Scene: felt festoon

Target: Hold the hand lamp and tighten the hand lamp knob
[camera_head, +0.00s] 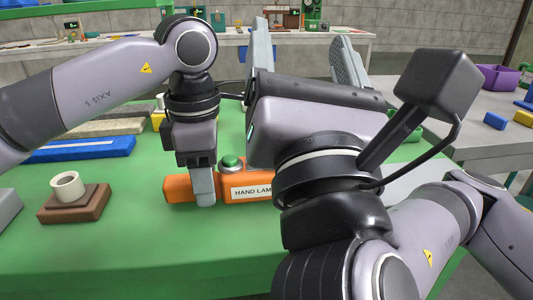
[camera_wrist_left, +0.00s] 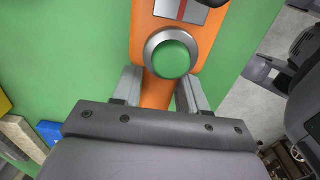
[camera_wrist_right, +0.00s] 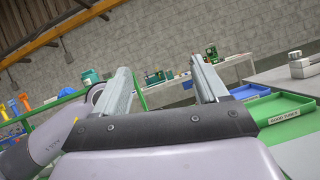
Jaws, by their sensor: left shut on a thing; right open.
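The orange hand lamp (camera_head: 178,188), with a white "HAND LAM…" label, lies on the green table. A green round cap in a grey ring (camera_head: 231,162), perhaps the knob, sits on its top; it also shows in the left wrist view (camera_wrist_left: 172,58). My left gripper (camera_head: 204,196) points down and is shut on the lamp body, left of the cap; its fingers flank the orange body in the left wrist view (camera_wrist_left: 160,92). My right gripper (camera_head: 305,55) is open and empty, raised above the table with its fingers pointing away. My right arm hides the lamp's right end.
A brown block with a white ring (camera_head: 68,187) and a blue bar (camera_head: 80,149) lie left on the green table. A labelled green tray (camera_wrist_right: 283,112) shows in the right wrist view. A grey side table at right holds a purple bin (camera_head: 498,77) and small blocks.

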